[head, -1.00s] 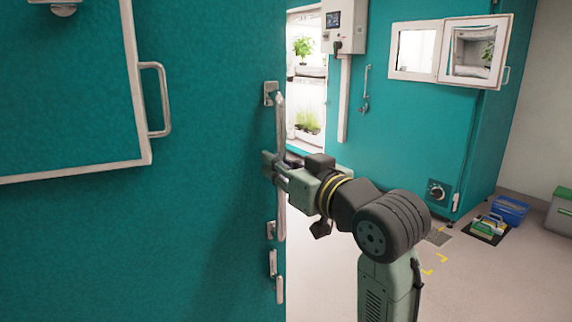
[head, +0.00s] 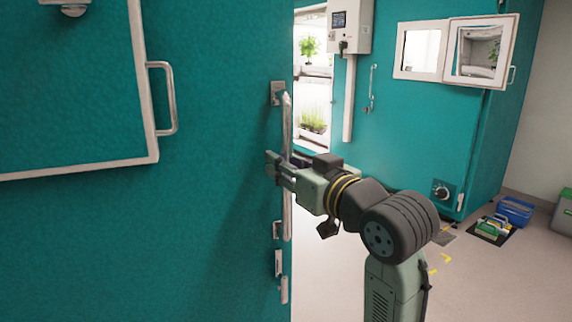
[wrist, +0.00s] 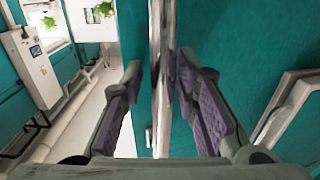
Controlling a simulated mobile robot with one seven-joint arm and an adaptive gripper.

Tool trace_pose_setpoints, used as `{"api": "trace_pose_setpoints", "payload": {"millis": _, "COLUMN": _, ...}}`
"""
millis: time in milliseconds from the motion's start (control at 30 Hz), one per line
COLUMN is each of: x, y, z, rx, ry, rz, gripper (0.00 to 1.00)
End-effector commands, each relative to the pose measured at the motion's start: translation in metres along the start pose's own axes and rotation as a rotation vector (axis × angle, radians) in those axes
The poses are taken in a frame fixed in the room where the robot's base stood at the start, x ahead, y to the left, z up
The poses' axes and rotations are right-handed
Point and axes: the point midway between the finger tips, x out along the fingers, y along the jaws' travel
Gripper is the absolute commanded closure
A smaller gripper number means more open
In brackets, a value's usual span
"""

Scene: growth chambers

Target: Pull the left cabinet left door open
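The left door (head: 215,210) is a large teal panel filling the left of the head view, standing swung out with its free edge near the picture's middle. Its long vertical metal handle (head: 287,215) runs along that edge; the handle also shows in the wrist view (wrist: 163,90). My gripper (head: 275,168) is at the middle of the handle. In the wrist view my gripper (wrist: 160,68) has one finger on each side of the handle. A gap shows between the left finger and the handle; the right finger is close to it, and I cannot tell if they touch.
Lit shelves with plants (head: 312,95) show past the door edge. A grey control box (head: 350,22) hangs beside them. Another teal cabinet (head: 420,130) stands behind on the right. A blue bin (head: 515,211) sits on the floor; the floor right of my arm is mostly clear.

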Motion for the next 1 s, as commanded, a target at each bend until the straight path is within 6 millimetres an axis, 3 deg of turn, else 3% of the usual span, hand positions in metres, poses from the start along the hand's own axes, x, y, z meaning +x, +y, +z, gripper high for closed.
{"api": "trace_pose_setpoints", "payload": {"millis": 467, "x": -0.005, "y": 0.000, "z": 0.000, "rx": -0.001, "ry": 0.000, "rz": -0.001, "gripper": 0.64}}
{"api": "trace_pose_setpoints", "payload": {"millis": 1000, "x": -0.105, "y": 0.000, "z": 0.000, "rx": -0.001, "ry": 0.000, "rz": 0.002, "gripper": 0.64}}
